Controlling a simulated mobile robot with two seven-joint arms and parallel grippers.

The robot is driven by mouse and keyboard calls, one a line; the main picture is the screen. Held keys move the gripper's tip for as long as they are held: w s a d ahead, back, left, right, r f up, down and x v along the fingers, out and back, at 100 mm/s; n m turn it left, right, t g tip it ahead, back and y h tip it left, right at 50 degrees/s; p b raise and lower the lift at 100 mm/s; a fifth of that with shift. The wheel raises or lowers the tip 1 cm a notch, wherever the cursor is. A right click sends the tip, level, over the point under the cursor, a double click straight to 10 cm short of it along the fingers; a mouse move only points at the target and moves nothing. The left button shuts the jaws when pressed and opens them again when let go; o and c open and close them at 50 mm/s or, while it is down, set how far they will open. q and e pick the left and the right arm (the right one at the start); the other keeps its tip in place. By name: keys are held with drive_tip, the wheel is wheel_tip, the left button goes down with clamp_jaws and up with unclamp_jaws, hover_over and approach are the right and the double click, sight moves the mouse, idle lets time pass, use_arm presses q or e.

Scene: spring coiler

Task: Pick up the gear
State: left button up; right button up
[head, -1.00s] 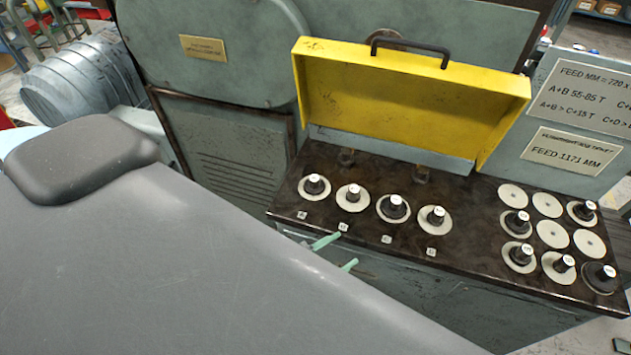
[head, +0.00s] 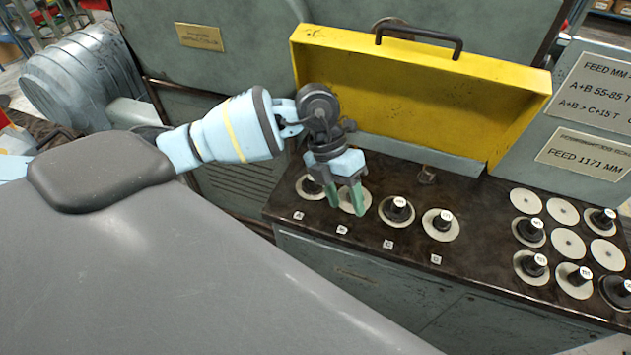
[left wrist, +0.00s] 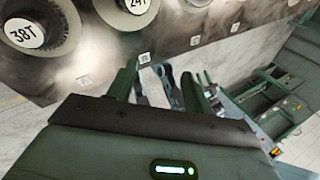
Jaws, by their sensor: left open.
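My left gripper (head: 346,203) is open, with green fingers pointing down over the left row of gears on the dark bench top. Its fingers cover part of the second gear post from the left, where a pale disc shows behind them. Its fingers also show in the left wrist view (left wrist: 158,88), with nothing between them. The row's first gear (head: 311,187), third gear (head: 397,209) and fourth gear (head: 440,223) are dark with pale discs. In the left wrist view a gear marked 38T (left wrist: 27,33) and one marked 24T (left wrist: 137,6) are seen. My right gripper is out of view.
A raised yellow cover (head: 405,95) with a black handle stands behind the row. A grid of pale discs (head: 568,243), some with dark gears, lies to the right. Feed signs (head: 583,153) are on the grey panel. Small square labels run along the bench's front.

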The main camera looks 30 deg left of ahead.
use_arm(q)
drive_tip(key=w+a+r+y, duration=0.1)
drive_tip(key=a, duration=0.2)
drive_tip(key=w+a+r+n+t+y, duration=0.1)
drive_tip(key=a+y, duration=0.1)
drive_tip(key=a, duration=0.2)
drive_tip(key=w+a+r+y, duration=0.1)
drive_tip(key=w+a+y, duration=0.1)
drive_tip(key=a, duration=0.1)
drive_tip(key=shift+a+r, duration=0.25)
drive_tip(key=shift+r, duration=0.05)
drive_tip(key=shift+w+f, duration=0.2)
drive_tip(key=shift+f, duration=3.7)
clamp_jaws()
